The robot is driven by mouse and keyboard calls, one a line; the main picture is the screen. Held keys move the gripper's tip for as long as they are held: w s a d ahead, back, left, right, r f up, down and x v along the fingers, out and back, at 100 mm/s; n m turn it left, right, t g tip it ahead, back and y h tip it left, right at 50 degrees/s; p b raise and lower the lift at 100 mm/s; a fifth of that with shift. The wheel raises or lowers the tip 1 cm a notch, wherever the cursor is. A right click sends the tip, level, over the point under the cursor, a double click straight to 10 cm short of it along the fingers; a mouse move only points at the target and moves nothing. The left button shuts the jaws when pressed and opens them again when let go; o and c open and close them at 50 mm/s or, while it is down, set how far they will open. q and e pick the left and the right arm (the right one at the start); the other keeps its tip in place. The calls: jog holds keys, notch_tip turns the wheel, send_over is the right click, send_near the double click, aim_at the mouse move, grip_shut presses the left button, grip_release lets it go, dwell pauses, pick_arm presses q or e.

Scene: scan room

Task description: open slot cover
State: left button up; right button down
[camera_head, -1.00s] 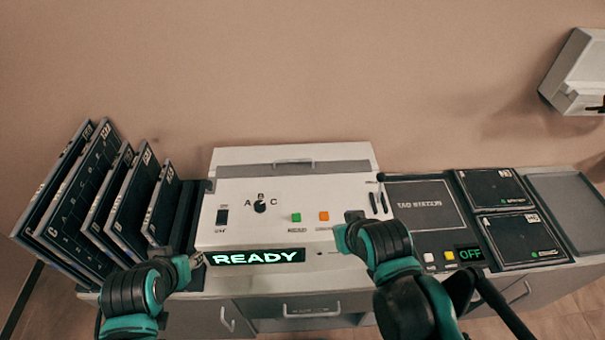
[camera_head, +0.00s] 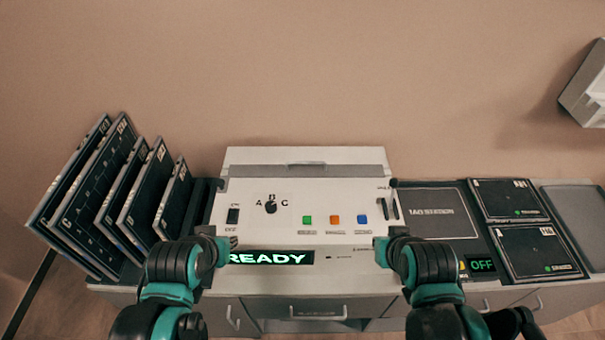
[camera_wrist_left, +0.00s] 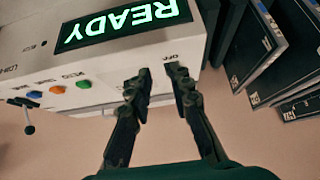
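The white scanner machine (camera_head: 290,215) stands mid-counter in the head view, with a lit READY display (camera_head: 268,258). A grey strip (camera_head: 305,170) runs across its upper back. This may be the slot cover; I cannot tell whether it is open or shut. My left gripper (camera_head: 228,242) is at the machine's front left, beside the display, mostly hidden by its wrist. The left wrist view shows its two fingers (camera_wrist_left: 157,75) apart and empty, near the machine's face. My right gripper (camera_head: 383,250) is at the front right of the machine; its fingers are hidden.
Several dark panels (camera_head: 125,190) lean in a rack at the left. The machine's face carries a dial (camera_head: 271,207) and green, orange and blue buttons (camera_head: 335,219). At the right lie a tag station (camera_head: 435,213), dark plates (camera_head: 537,252) and a grey tray (camera_head: 580,212).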

aim_at(305, 163)
pick_arm(q)
jog(key=w+d+n+h, duration=0.1)
jog(key=w+d+h, duration=0.1)
jog(key=w+d, duration=0.1)
jog(key=w+d+f+n+h+b, duration=0.1)
jog(key=w+d+n+h, duration=0.1)
jog(key=w+d, duration=0.2)
jog(key=w+d+n+t+h+b, duration=0.1)
jog(key=w+d+n+h, duration=0.1)
jog(key=w, duration=0.5)
jog(key=shift+w+d+f, duration=0.1)
jog(key=shift+d+f, duration=0.25)
jog(key=shift+d, duration=0.35)
jog(key=w+d+n+t+h, duration=0.1)
jog(key=w, duration=0.2)
jog(key=w+d+f+n+t+h+b, duration=0.1)
jog(key=w+n+h, duration=0.1)
jog(key=w, duration=0.1)
jog(key=w+f+n+h+b, duration=0.1)
jog(key=w, duration=0.2)
jog(key=shift+d+n+t+h, duration=0.3)
jog(key=shift+d+t+h, duration=0.1)
jog(key=shift+w+f+n+h, duration=0.15)
jog(key=shift+w+n+h, duration=0.15)
jog(key=shift+w+n, duration=0.1)
jog(key=b+x, duration=0.2)
jog(key=x, duration=0.5)
jog(key=shift+w+d, duration=0.3)
grip_shut()
